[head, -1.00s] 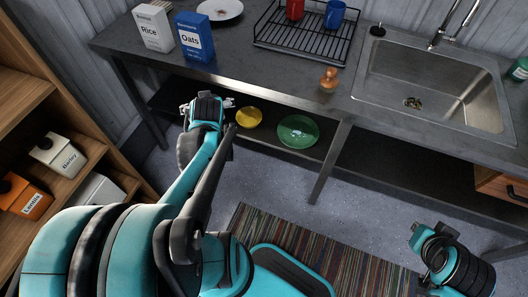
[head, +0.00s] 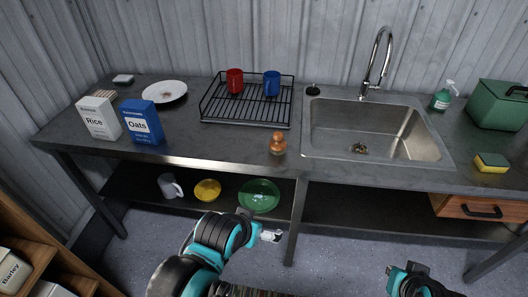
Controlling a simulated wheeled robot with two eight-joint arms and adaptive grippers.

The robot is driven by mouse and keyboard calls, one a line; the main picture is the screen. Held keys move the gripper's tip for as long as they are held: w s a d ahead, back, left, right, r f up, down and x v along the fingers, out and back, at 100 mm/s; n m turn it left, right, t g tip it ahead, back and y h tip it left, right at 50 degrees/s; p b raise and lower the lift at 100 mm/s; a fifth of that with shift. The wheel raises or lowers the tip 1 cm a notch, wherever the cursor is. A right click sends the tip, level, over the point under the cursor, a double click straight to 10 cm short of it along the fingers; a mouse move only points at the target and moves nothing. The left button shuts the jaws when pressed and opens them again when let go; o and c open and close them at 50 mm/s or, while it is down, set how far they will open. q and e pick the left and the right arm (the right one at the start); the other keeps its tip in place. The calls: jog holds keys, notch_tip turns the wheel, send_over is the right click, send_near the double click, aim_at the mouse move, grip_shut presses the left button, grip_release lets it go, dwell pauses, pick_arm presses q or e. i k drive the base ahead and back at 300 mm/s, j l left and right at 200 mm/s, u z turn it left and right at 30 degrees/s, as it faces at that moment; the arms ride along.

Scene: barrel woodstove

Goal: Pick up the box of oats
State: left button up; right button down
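The blue box of oats (head: 141,122) stands upright on the left part of the dark counter (head: 190,148), near its front edge. The white box of rice (head: 98,117) stands just to its left. My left gripper (head: 270,236) is low in front of the counter, below and to the right of the oats, well apart from the box. Its fingers are small in view and I cannot tell whether they are open. My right arm's end (head: 415,280) shows at the bottom right edge; its fingers are not visible.
Behind the oats lies a white plate (head: 164,92). A black dish rack (head: 246,118) with red and blue mugs, an orange-brown pepper mill (head: 278,143) and a sink (head: 370,130) are to the right. The lower shelf holds a mug, a yellow bowl (head: 207,189) and a green bowl (head: 259,195).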

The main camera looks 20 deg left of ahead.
aim_at(140, 117)
jog(key=j+u, duration=1.3)
jog(key=u, duration=0.15)
jog(key=i+l, duration=0.1)
jog(key=l, duration=0.15)
jog(key=i+l+u, duration=0.1)
jog(key=l, duration=0.15)
